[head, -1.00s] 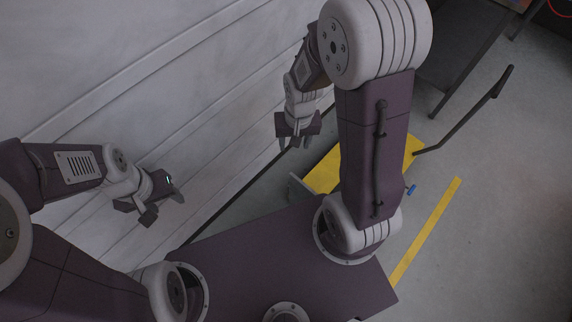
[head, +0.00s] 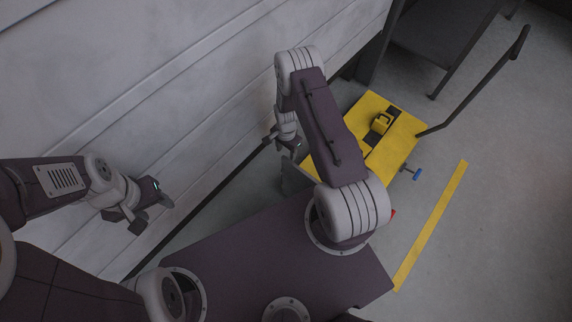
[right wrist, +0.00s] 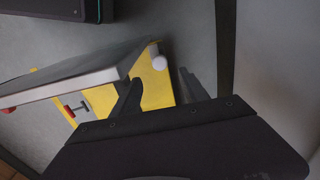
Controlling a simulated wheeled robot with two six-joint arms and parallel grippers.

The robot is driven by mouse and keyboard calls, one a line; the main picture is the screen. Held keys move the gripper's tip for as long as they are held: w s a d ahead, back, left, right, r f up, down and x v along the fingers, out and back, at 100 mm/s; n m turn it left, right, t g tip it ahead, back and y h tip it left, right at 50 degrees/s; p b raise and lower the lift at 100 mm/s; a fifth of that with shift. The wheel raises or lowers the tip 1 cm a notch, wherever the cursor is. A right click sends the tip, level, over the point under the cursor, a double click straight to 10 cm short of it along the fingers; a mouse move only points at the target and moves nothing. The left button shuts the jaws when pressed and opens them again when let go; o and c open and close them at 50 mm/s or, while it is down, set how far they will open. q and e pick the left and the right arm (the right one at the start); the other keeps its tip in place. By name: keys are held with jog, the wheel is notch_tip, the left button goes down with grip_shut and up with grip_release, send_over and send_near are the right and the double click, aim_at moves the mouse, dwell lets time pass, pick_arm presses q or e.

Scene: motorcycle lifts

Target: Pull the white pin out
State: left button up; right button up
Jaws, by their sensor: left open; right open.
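A white round knob (right wrist: 159,62), which looks like the head of the white pin, shows in the right wrist view at the edge of a yellow lift body (right wrist: 158,92). The pin's shaft cannot be made out. The yellow lift (head: 368,108) also shows in the head view, where I cannot see the knob. My right gripper (right wrist: 160,92) is open, with its dark fingers on either side below the knob and apart from it. In the head view my right gripper (head: 293,148) is partly hidden at the lift's left side. My left gripper (head: 152,211) is open and empty near the wall.
A blue-ended handle (head: 417,174) sticks out of the lift's right side. A long dark lever (head: 480,88) rises beyond it. A grey plate (right wrist: 75,78) and a red-tipped T-handle (right wrist: 77,108) show in the wrist view. Floor right of the yellow stripe (head: 430,225) is clear.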

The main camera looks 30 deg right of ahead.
notch_tip(320, 180, down, 9)
jog(key=b, duration=0.3)
jog(key=shift+r, duration=0.1)
grip_shut()
dwell(1.3)
